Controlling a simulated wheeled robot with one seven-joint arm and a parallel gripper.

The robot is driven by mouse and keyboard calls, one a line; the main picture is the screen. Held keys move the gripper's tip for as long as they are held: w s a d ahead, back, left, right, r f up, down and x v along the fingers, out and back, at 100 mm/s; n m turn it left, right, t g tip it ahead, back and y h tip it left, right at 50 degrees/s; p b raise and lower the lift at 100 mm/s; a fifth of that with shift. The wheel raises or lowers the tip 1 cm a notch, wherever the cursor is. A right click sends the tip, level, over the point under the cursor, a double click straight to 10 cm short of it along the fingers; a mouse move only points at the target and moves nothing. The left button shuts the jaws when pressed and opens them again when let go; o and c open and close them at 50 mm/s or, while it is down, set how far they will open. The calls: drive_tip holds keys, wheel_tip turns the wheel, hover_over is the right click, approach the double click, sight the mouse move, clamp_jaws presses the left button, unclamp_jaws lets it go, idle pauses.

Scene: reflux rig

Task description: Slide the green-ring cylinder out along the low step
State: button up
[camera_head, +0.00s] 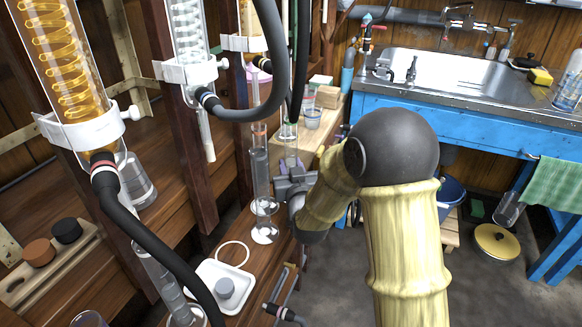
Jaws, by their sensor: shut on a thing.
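A clear glass cylinder with a green ring near its top (288,131) stands upright at the centre, just behind my gripper. My gripper (286,184) comes in from the right and is shut on this cylinder, low on its body. The jaws and my wrist hide its lower part and base, so I cannot tell whether it touches the wood. The low step (255,284) is the brown wooden ledge running from the lower centre toward the back. A second clear cylinder (260,165), with an orange ring, stands upright on it just left of my gripper.
Glass condensers (187,35) and black hoses (155,240) hang at the left and above. A small beaker (313,117) stands behind. Open floor (350,270) lies right of the step.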

drive_tip(key=shift+f, duration=0.1)
drive_tip(key=o, duration=1)
drive_tip(key=v, duration=0.9)
drive_tip(key=shift+f+b, duration=0.25)
drive_tip(key=shift+b, duration=0.15)
drive_tip(key=b, duration=0.2)
drive_tip(key=shift+s+b, duration=0.15)
drive_tip(key=shift+b, duration=0.2)
drive_tip(key=shift+s+d+b, duration=0.1)
drive_tip(key=shift+s+b, duration=0.1)
drive_tip(key=shift+b, duration=0.65)
